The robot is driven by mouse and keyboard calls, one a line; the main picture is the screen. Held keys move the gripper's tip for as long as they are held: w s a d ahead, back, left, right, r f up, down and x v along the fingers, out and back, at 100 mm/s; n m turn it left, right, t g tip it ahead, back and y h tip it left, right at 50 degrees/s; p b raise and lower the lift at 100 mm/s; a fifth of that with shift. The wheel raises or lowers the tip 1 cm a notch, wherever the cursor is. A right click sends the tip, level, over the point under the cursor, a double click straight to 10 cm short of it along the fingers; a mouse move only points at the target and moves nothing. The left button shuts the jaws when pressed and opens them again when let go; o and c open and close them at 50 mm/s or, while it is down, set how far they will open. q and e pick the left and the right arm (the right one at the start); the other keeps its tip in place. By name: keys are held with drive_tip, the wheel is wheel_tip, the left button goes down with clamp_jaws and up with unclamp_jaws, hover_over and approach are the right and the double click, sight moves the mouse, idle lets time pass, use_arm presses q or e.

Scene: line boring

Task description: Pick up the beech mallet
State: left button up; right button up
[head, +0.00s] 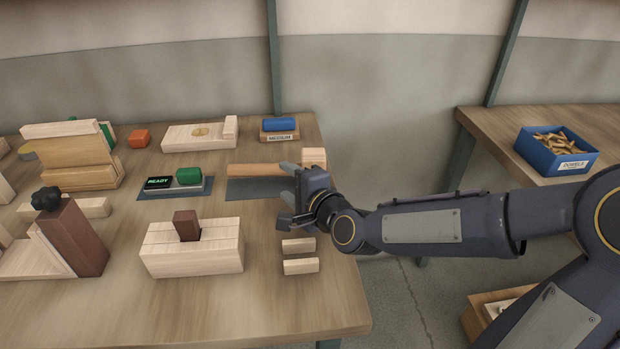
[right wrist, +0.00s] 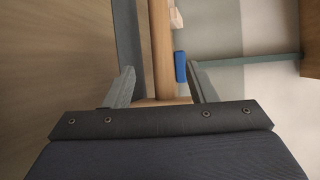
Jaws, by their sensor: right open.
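The beech mallet lies on its side at the right part of the bench. Its pale handle (head: 255,169) points left along a dark grey mat (head: 262,188), and its block head (head: 314,158) is at the right end, partly behind my right gripper. My right gripper (head: 288,195) is open beside the mallet, near the head end. In the right wrist view the handle (right wrist: 161,45) runs up the picture between the two spread fingers (right wrist: 163,84), with clear gaps either side. I cannot tell how far above the mallet the fingers are. My left gripper is not in view.
A slotted wooden block with a brown peg (head: 190,255) and two small wood pieces (head: 300,258) lie nearer. A blue dowel box (head: 556,150) is on another bench.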

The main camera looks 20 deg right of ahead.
sight(276, 171)
drive_tip(key=x, duration=0.6)
drive_tip(key=shift+d, duration=0.1)
clamp_jaws()
drive_tip(key=shift+r, duration=0.15)
idle(1.2)
